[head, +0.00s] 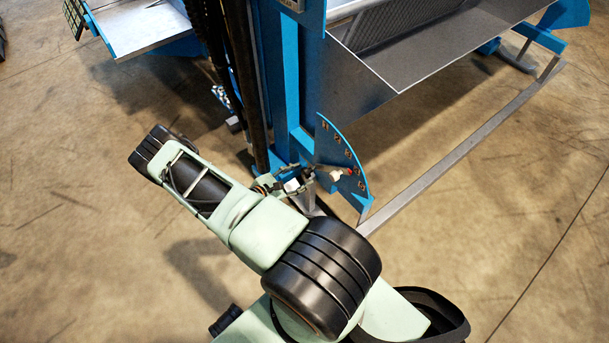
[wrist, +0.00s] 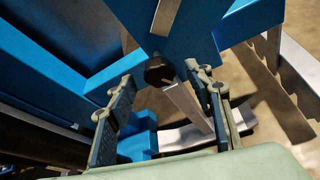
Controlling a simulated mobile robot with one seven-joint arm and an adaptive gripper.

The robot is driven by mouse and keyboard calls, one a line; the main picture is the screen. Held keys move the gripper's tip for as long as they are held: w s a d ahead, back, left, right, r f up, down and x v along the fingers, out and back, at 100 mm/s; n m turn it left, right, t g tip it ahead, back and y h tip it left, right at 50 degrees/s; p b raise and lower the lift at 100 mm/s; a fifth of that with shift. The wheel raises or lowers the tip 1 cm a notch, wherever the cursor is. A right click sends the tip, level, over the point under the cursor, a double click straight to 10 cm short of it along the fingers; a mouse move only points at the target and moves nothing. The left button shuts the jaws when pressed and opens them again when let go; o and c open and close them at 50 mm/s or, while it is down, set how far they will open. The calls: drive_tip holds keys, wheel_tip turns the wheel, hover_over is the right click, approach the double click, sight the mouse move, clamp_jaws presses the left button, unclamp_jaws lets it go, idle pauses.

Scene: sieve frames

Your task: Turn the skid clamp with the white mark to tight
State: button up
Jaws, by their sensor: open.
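A blue quadrant plate (head: 345,158) with a row of marked holes stands at the foot of the blue post in the head view. A small fitting with a white part and a red tip (head: 340,174) shows at the plate; I cannot tell whether it is the skid clamp with the white mark. My gripper (head: 300,184) is beside the plate, partly hidden by my arm. In the wrist view my gripper (wrist: 160,74) is open, its two fingers apart. A dark bolt head (wrist: 159,71) on a blue plate (wrist: 195,30) lies between or just beyond the fingertips. No white mark is clear there.
The blue post (head: 290,85) and dark hoses (head: 232,80) rise close to my gripper. A grey metal trough (head: 415,50) is at upper right, with a long grey floor rail (head: 460,150) below it. The concrete floor (head: 80,220) is open at left.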

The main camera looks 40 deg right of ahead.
drive_tip(key=shift+x, duration=1.45)
drive_tip(key=shift+c, duration=0.4)
drive_tip(key=c, duration=1.1)
